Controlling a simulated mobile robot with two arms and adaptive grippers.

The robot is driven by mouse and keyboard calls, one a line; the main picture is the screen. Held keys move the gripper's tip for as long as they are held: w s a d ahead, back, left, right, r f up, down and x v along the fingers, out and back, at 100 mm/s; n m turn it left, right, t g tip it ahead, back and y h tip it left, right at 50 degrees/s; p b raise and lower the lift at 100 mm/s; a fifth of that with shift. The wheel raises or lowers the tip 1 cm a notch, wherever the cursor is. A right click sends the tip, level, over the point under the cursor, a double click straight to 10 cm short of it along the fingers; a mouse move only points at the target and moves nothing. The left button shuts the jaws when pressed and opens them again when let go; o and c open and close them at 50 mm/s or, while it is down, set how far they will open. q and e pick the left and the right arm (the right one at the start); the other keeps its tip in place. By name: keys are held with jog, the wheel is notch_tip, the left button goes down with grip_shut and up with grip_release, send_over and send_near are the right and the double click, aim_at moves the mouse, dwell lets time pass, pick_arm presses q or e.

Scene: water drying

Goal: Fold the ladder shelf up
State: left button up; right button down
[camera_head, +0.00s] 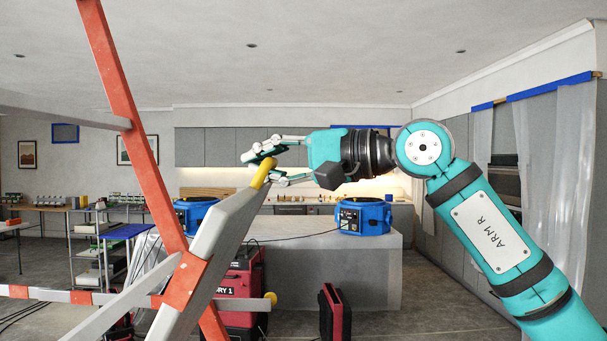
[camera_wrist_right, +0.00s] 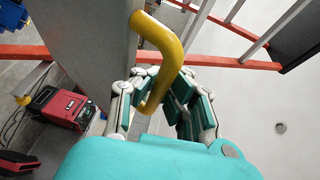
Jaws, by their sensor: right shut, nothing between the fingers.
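The ladder (camera_head: 150,180) stands close in front of me on the left, with a long orange-red rail, pale grey boards and rungs. A grey board (camera_head: 228,228) slants up to the right across the rail and ends in a yellow curved handle (camera_head: 262,174). My right gripper (camera_head: 258,164) is at this handle, its fingers shut. In the right wrist view, the handle (camera_wrist_right: 172,45) hooks down in front of my fingers (camera_wrist_right: 165,100); I cannot tell whether they touch it. The left gripper is not in view.
Blue drying machines (camera_head: 362,217) stand on a grey island (camera_head: 355,265) behind the ladder. A red machine (camera_head: 243,285) and a red-black case (camera_head: 334,314) are on the floor. Shelving (camera_head: 100,250) stands at the far left; plastic sheets (camera_head: 560,150) hang at the right.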

jog(key=a+r+n+h+p, duration=0.1)
jog(key=a+r+h+p, duration=0.1)
jog(key=a, duration=0.7)
jog(key=shift+a+r+g+p, duration=0.15)
jog(key=shift+r+g+p, duration=0.2)
jog(key=shift+r, duration=0.55)
jog(key=c, duration=1.6)
grip_release()
jog(key=shift+a, duration=0.1)
jog(key=shift+c, duration=0.2)
jog(key=o, duration=0.3)
jog(key=shift+s+f, duration=0.1)
jog(key=shift+s, duration=0.05)
jog(key=shift+d+f, duration=0.1)
jog(key=shift+d, duration=0.1)
jog(key=v, duration=1.1)
jog(key=shift+d+r, duration=0.2)
jog(key=shift+r, duration=0.1)
jog(key=shift+s+d+r, duration=0.1)
jog(key=shift+s+d, duration=0.05)
